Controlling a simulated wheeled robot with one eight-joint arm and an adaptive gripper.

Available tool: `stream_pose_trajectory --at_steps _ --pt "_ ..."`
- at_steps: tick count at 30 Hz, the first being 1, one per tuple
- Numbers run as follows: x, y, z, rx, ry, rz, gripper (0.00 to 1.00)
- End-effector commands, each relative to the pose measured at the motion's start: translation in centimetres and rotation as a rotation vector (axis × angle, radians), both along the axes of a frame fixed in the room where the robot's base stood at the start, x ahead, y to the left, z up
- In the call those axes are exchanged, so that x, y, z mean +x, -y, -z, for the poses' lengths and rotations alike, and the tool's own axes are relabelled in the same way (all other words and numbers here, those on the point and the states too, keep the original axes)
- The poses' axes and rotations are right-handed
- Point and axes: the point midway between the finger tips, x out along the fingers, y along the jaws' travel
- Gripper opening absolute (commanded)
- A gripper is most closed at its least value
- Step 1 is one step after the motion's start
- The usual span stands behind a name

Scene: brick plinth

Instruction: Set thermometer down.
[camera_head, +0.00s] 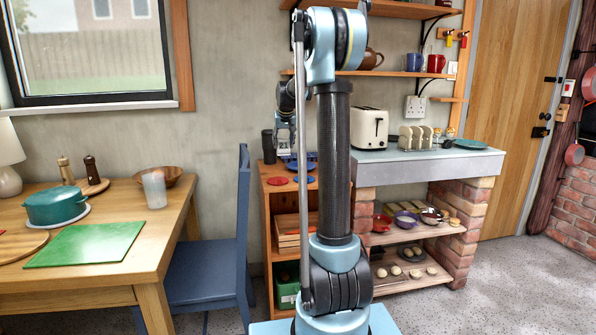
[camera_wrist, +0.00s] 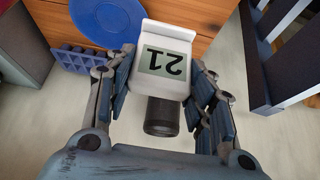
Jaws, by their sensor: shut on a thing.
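The thermometer (camera_wrist: 165,62) is a white block with a grey display reading 21, upside down in the wrist view. My gripper (camera_wrist: 158,85) is shut on it, one finger on each side. A dark cylinder (camera_wrist: 162,116) shows just below the thermometer in that view; I cannot tell whether it is part of it. In the head view my gripper (camera_head: 284,138) is small, above the low wooden cabinet (camera_head: 266,222), partly behind my arm. I cannot make out the thermometer there.
The cabinet top carries a red disc (camera_head: 277,181) and blue items. A blue disc (camera_wrist: 108,22) and a blue rack (camera_wrist: 82,60) show in the wrist view. A blue chair (camera_head: 225,262) stands left of the cabinet. A black canister (camera_head: 268,146) stands at its back.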

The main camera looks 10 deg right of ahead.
Motion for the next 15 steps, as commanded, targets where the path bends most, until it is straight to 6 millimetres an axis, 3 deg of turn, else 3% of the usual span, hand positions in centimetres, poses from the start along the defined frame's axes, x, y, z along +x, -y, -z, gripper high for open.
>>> stream_pose_trajectory --at_steps 4,15 --pt "0.0 -0.3 0.6 0.000 0.000 -0.004 0.25" --pt "0.0 0.2 5.6 0.000 0.000 0.002 0.25"
